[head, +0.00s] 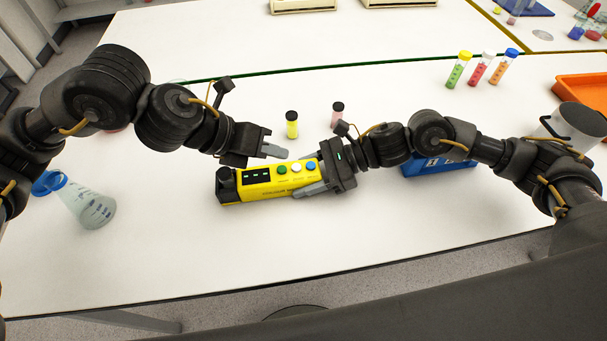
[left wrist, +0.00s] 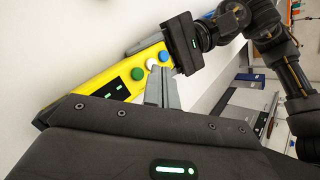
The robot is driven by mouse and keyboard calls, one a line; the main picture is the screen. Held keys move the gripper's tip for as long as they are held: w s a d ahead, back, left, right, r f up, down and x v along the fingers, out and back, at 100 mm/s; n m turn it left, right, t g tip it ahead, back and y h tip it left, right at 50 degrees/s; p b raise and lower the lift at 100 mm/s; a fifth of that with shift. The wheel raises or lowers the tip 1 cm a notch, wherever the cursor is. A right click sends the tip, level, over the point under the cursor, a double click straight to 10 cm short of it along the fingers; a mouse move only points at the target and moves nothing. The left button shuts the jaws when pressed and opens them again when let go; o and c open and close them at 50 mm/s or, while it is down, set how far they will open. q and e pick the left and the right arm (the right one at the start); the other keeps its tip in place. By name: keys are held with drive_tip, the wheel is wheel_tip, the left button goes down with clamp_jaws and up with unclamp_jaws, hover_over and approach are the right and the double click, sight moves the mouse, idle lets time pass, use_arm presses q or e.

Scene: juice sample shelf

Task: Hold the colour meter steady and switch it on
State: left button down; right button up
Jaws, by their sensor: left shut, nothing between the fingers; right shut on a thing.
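The yellow colour meter (head: 262,190) lies on the white table, its dark display (head: 257,175) lit with green marks. Green (head: 282,170), white (head: 296,167) and blue (head: 311,165) buttons line its top; they also show on the meter in the left wrist view (left wrist: 92,82). My right gripper (head: 310,174) is shut on the meter's right end, one finger along each long side. My left gripper (head: 284,153) is shut and empty, its fingertips over the meter's far edge near the buttons. In the left wrist view its fingertips (left wrist: 155,72) appear right beside the white button; contact cannot be told.
A yellow vial (head: 292,127) and a pink vial (head: 337,115) stand behind the meter. A flask (head: 90,206) is at left. A blue box (head: 425,167) sits under my right arm, an orange tray (head: 580,88) at far right. The table in front of the meter is clear.

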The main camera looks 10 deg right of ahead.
use_arm(q)
wheel_tip(320, 180, up, 4)
drive_tip(key=shift+f, duration=0.2)
idle(0.3)
use_arm(e)
drive_tip(key=o, duration=1.3)
drive_tip(key=shift+d, duration=0.1)
